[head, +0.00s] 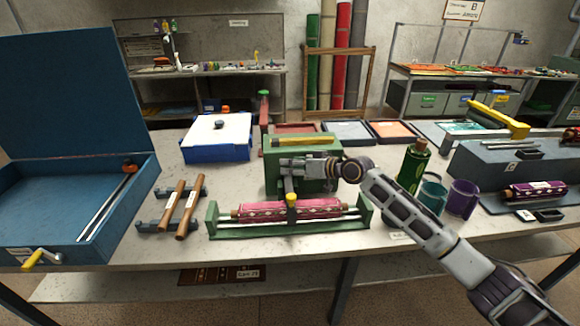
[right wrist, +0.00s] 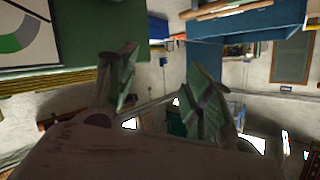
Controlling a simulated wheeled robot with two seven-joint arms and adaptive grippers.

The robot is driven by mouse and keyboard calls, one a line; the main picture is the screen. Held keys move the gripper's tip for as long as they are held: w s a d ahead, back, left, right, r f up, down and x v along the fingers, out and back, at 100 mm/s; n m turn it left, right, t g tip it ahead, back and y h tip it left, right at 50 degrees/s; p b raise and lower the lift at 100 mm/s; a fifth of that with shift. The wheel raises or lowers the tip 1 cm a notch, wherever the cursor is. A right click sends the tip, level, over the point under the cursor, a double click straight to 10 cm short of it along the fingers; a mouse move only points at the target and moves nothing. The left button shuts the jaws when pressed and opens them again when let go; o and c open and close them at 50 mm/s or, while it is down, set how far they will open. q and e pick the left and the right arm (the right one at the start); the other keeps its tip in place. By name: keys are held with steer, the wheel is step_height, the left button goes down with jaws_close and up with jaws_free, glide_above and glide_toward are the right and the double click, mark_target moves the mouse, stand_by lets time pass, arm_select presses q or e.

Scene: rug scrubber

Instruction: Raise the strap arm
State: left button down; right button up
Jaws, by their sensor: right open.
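A pink patterned rolled rug (head: 322,209) lies in a green cradle (head: 235,231) at the front middle of the table. A thin dark upright piece with a yellow knob (head: 291,200) stands at the rug; it may be the strap arm, but my gripper hides what is above it. My right gripper (head: 284,173) is just above the knob, in front of the green machine body (head: 307,142). Its two fingers are apart and empty in the right wrist view (right wrist: 165,90). Contact with the knob cannot be told. My left gripper is not in view.
An open blue case (head: 81,243) stands left, beside two wooden-handled tools (head: 182,210) on a rack. A green bottle (head: 411,168) and cups (head: 462,198) stand close to my right forearm. A grey block (head: 510,165) is at right.

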steer(key=v, duration=1)
steer(key=shift+s, duration=0.1)
stand_by(0.4)
